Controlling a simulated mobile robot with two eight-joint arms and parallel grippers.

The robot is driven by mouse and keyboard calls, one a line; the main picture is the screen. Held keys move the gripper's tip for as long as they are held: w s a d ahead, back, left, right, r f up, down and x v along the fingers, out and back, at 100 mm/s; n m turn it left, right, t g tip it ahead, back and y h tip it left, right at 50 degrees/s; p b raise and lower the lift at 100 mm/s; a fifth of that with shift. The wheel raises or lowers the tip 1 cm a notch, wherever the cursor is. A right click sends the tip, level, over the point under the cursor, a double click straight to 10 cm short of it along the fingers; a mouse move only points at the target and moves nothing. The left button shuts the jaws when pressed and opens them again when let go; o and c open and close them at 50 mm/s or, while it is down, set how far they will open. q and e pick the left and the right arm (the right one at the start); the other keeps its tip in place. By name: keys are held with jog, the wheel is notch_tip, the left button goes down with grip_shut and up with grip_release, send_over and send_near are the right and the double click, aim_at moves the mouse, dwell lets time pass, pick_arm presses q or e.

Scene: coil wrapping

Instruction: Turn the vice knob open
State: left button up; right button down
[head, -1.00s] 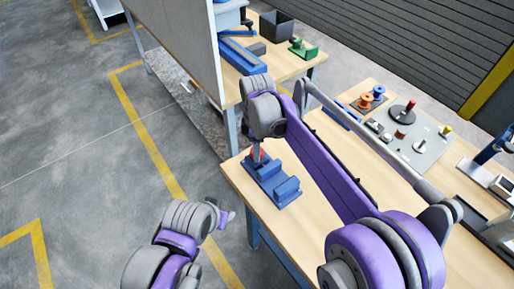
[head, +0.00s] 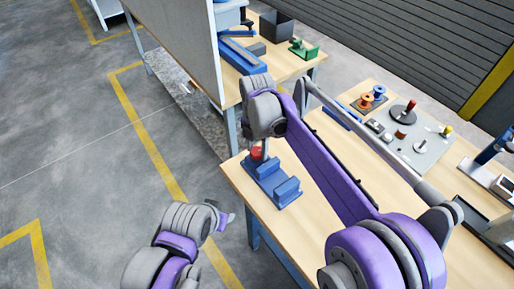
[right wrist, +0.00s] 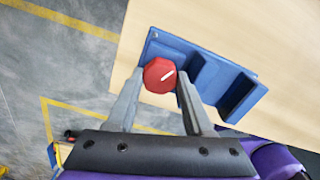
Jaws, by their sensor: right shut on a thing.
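The blue vice (head: 284,191) sits at the near left corner of the wooden table, with its red knob (head: 257,153) at its far left end. My right gripper (head: 258,148) points down at the knob. Its two fingers (right wrist: 160,78) are closed against both sides of the knob. My left gripper (head: 228,218) is low, off the table's left side; its fingers are too small to read.
The table (head: 240,184) also holds a grey board (head: 424,151) with several small parts and a red-topped post (head: 410,106). A second table behind carries a dark bin (head: 277,29) and a green tool (head: 303,48). A tall grey panel (head: 185,35) stands at the back left.

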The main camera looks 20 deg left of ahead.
aim_at(258, 151)
jog(key=n, duration=0.5)
jog(key=shift+n, duration=0.3)
dwell(0.4)
jog(key=shift+c, duration=1.4)
grip_release()
notch_tip(258, 151, up, 11)
jog(key=shift+d+f, duration=0.1)
